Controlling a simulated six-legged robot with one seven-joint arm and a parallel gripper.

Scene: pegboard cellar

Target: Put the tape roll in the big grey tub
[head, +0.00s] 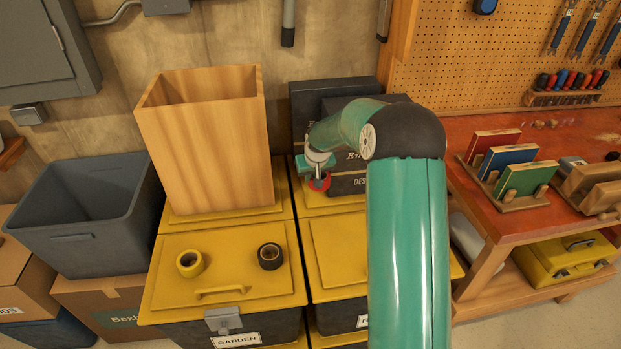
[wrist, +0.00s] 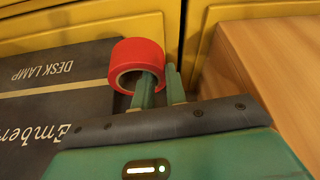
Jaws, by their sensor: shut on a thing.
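A red tape roll (wrist: 140,51) is held in my gripper (wrist: 160,80) in the wrist view. One finger reaches into its hole and the other lies outside, so the jaws are shut on the ring's wall. In the head view the red roll (head: 320,184) hangs below my gripper (head: 318,170), in front of the dark boxes and above a yellow lid. The big grey tub (head: 75,245) stands at the left, open at the top. Its visible inside looks empty; its floor is partly hidden by the near wall.
A tall open wooden bin (head: 205,150) stands between my gripper and the tub. A yellow roll (head: 190,263) and a black roll (head: 270,256) lie on a yellow lid (head: 225,240). Dark boxes (head: 335,95) stand behind my gripper. A red-topped bench (head: 540,200) is at the right.

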